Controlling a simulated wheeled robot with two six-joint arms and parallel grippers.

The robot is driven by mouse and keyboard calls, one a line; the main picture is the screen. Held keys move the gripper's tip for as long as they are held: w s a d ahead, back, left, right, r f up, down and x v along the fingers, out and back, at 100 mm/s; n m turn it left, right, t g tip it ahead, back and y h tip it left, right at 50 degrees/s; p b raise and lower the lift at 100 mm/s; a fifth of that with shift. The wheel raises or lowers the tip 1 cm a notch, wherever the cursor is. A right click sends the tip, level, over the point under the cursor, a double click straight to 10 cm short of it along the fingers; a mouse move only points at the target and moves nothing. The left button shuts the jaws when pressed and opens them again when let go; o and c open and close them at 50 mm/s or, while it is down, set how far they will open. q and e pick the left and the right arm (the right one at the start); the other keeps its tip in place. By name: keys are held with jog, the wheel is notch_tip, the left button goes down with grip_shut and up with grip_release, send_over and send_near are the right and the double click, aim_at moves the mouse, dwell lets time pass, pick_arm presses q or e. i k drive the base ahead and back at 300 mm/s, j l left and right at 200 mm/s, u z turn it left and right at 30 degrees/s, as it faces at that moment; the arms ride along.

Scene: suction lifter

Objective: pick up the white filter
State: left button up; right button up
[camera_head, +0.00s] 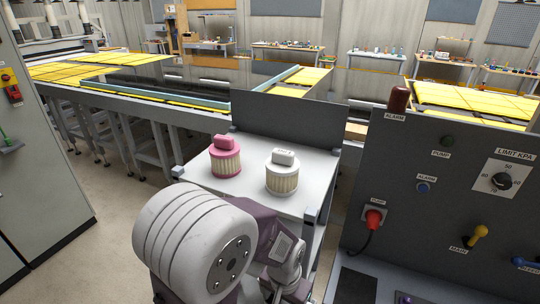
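The white filter (282,173) stands upright on a grey-white cart top (222,196). It has pale pleated sides and a white cap with a raised block on top. A pink filter (225,157) of similar shape stands to its left, a little apart. No gripper fingers can be made out in the head view. Nothing is seen touching the white filter.
A large white ribbed cylinder and purple-grey jointed parts fill the lower foreground, in front of the cart. A dark panel (265,114) backs the cart. A grey control panel (440,190) with knobs and levers stands right. A grey cabinet (38,150) stands left.

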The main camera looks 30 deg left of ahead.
aim_at(282, 167)
jog(key=k+j+z, duration=0.2)
jog(key=j, duration=0.2)
jog(key=j+z, duration=0.15)
jog(key=j, duration=0.25)
jog(key=k+j+z, duration=0.2)
jog(key=j, duration=0.15)
jog(key=k+j+z, duration=0.2)
jog(key=j, duration=0.2)
jog(key=i, duration=0.1)
